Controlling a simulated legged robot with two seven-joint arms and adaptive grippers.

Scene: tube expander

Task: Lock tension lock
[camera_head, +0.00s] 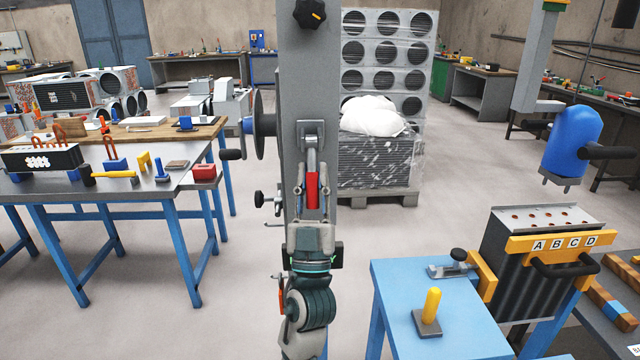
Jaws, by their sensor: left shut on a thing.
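A tall grey column (312,80) stands in the middle of the view. On its front is the lock, a grey metal bracket and lever (311,143) with a red handle (312,188) pointing down. My left gripper (312,208) comes up from below, with one finger on each side of the red handle, and is shut on it. The gripper body hides the lower part of the column. My right gripper is not in view.
A black hand wheel (257,125) and crank stick out left of the column. A blue table (393,290) with a yellow-handled piece (431,308) and a block marked A B C D (520,285) stands at right. A tool-covered workbench (110,192) is at left.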

